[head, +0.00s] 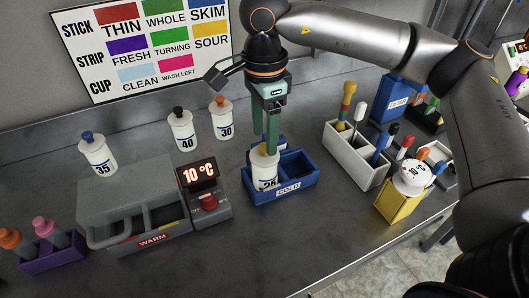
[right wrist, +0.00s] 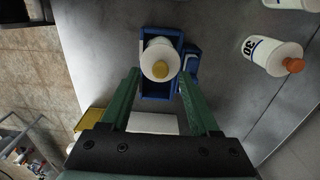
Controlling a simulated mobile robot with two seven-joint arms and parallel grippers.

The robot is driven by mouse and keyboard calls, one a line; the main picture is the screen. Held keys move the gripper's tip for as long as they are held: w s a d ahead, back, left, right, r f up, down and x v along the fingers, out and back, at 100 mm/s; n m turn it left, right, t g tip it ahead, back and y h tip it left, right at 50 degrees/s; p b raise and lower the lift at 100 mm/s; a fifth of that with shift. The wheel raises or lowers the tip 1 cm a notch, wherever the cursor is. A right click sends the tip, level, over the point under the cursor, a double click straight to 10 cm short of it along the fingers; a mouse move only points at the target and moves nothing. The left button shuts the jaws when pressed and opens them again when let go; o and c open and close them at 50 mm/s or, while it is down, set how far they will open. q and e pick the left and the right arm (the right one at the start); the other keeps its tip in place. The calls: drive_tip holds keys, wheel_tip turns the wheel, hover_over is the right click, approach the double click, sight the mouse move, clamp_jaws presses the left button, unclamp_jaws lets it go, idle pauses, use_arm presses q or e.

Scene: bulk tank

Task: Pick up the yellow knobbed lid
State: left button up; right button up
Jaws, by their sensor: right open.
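The yellow knob (right wrist: 160,69) of the lid shows in the right wrist view, on top of a white bottle (right wrist: 158,52). In the head view this bottle, labelled 25 (head: 266,182), stands in the left compartment of the blue COLD bin (head: 283,194). My right gripper (head: 265,150) points down right over the bottle's top. In the right wrist view its green fingers (right wrist: 160,76) are open, one on each side of the knob, with gaps; I cannot tell their exact height. My left gripper is not in view.
Bottles 40 (head: 184,134), 30 (head: 223,122) and 35 (head: 98,157) stand behind and left. A grey WARM unit (head: 130,200) with a 10 °C display (head: 200,174) is left of the bin. A white stick holder (head: 345,158) and yellow box (head: 400,206) are right.

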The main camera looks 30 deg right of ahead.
sight(265, 152)
wheel_tip(265, 152, down, 2)
drive_tip(key=shift+f, duration=0.2)
clamp_jaws()
idle(0.4)
